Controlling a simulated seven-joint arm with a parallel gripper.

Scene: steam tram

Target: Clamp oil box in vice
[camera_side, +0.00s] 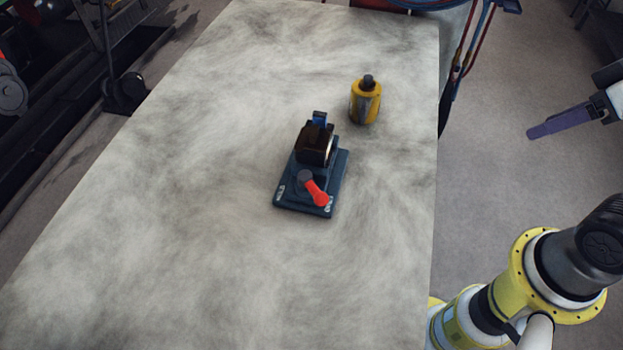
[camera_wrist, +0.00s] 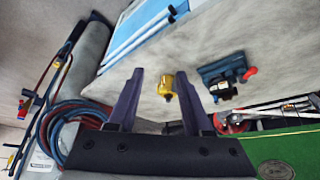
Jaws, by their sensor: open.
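The vice (camera_side: 283,203) is dark blue with a red-tipped lever and sits near the middle of the pale table. A dark brown-black block (camera_side: 314,148) is at its jaws; I cannot tell whether this is the oil box or part of the vice. The vice also shows in the wrist view (camera_wrist: 215,70), right of my fingers. My gripper (camera_side: 545,127) is off the table's right side in the side view, well away from the vice. In the wrist view its two purple fingers (camera_wrist: 160,74) are apart, with nothing between them.
A yellow can (camera_side: 365,104) with a dark cap stands just behind and right of the vice; it also shows in the wrist view (camera_wrist: 166,84), beyond the fingers. The table (camera_side: 150,240) is otherwise mostly bare. Red and blue hoses (camera_wrist: 48,125) are left in the wrist view.

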